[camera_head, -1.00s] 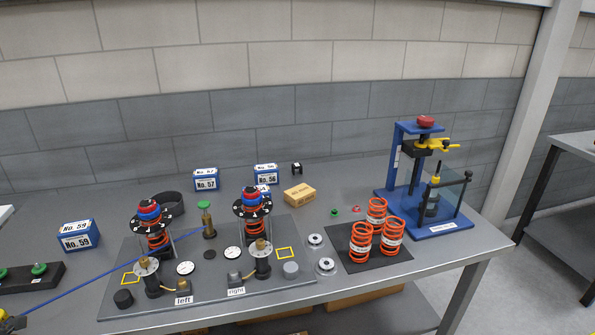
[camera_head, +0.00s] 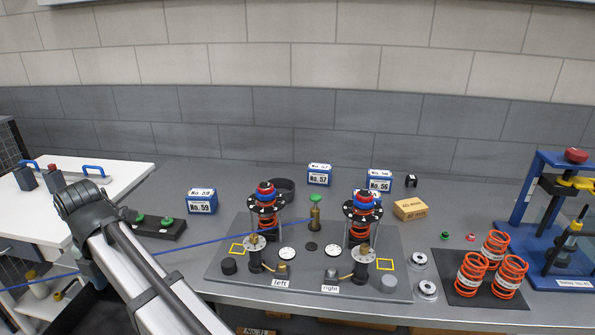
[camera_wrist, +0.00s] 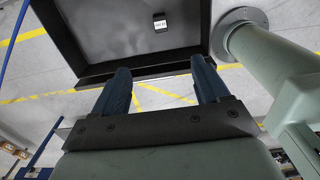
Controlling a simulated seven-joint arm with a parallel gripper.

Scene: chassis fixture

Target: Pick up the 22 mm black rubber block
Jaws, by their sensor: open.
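A small black block with a white label (camera_wrist: 160,24) lies in a dark tray (camera_wrist: 90,70) at the top of the wrist view. It fits the rubber block, but the print on its label is too small to read. My gripper (camera_wrist: 159,66) is open and empty, its two blue fingers apart over the tray's near rim. The block lies beyond the fingertips, roughly between them in the picture, not touching them. I cannot make out the block or my gripper in the head view; my arm fills the lower left there.
The grey bench holds the chassis fixture plate (camera_head: 225,250), orange springs (camera_head: 506,276) on a dark mat, a blue press (camera_head: 540,200) and a small cardboard box (camera_head: 410,209). A blue cord (camera_head: 210,247) crosses behind my arm. A white table (camera_head: 110,185) stands at left.

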